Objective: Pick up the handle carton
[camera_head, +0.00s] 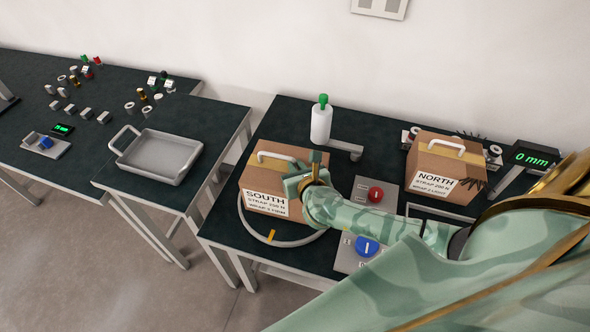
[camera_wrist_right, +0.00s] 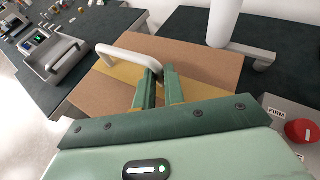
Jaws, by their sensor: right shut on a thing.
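The SOUTH carton (camera_head: 272,204) is a brown box with a white arched handle (camera_head: 277,156) on top and a white label on its front. It stands on the dark right-hand table. My right gripper (camera_head: 306,180) is at the right part of its top. In the right wrist view the fingers (camera_wrist_right: 159,88) are shut on the near end of the white handle (camera_wrist_right: 120,52), above the carton's top (camera_wrist_right: 205,62). A second carton, marked NORTH (camera_head: 442,163), also with a white handle, stands farther right. My left gripper is not in view.
A white bottle with a green top (camera_head: 320,122) stands behind the SOUTH carton. A grey tray (camera_head: 160,155) sits on the middle table. A display (camera_head: 532,157) reads 0 mm.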

